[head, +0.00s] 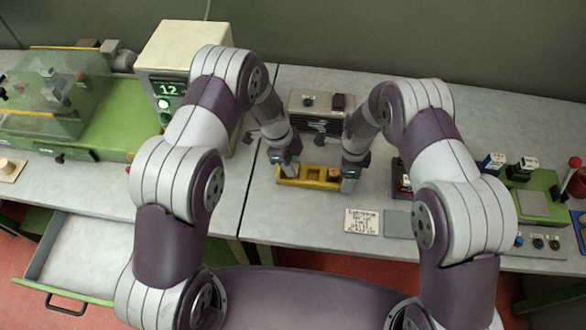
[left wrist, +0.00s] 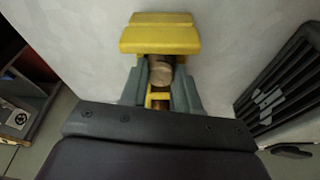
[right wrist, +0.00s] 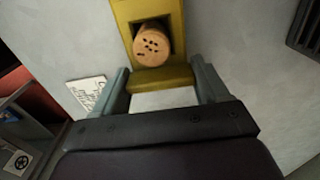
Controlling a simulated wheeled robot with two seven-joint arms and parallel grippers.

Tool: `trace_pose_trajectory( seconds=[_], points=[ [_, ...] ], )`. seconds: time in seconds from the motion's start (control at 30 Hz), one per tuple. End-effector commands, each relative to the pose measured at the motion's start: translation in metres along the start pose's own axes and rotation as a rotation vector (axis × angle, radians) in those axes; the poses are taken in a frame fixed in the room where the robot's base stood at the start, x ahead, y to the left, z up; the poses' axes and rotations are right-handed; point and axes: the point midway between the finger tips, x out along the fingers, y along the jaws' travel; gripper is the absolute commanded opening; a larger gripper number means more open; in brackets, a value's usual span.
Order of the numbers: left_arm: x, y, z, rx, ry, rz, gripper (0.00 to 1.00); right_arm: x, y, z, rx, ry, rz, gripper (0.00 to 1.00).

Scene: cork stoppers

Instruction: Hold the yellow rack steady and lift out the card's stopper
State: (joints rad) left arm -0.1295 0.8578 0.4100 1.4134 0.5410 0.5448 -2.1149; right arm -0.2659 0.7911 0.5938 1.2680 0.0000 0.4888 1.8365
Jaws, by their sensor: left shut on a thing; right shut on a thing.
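The yellow rack (head: 306,182) lies on the table in front of me, between my two arms. My left gripper (head: 286,166) is at its left end. In the left wrist view its fingers close on the sides of a cork stopper (left wrist: 160,72); I cannot tell whether it is raised from its socket. My right gripper (head: 350,178) is shut on the right end of the rack. In the right wrist view a cork stopper with several dark holes (right wrist: 152,44) sits in a socket beside that end. The written card (head: 362,221) lies in front of the rack; its text is too small to read.
A grey box (head: 318,103) stands behind the rack. A grey pad (head: 398,224) lies right of the card. A beige device showing 12 (head: 168,88) stands left. A green unit (head: 535,195) is at right. An open drawer (head: 80,262) is at lower left.

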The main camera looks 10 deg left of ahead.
Motion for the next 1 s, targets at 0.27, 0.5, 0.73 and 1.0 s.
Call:
trace_pose_trajectory(
  seconds=[0.27,0.5,0.73,1.0],
  points=[
    [-0.023,-0.001,-0.006,0.001,0.0,-0.005,0.03,0.0,0.0,0.0,0.0,0.0,0.0,0.39],
    [-0.079,-0.001,-0.022,0.001,-0.001,-0.004,0.03,0.0,0.0,0.0,0.0,0.0,0.0,0.39],
    [-0.097,0.0,-0.027,-0.001,0.0,0.0,0.03,0.0,0.0,0.0,0.0,0.0,0.0,0.39],
    [-0.097,0.0,-0.027,0.0,0.0,0.0,0.03,0.0,0.0,0.0,0.0,0.0,0.0,1.0]
  ],
)
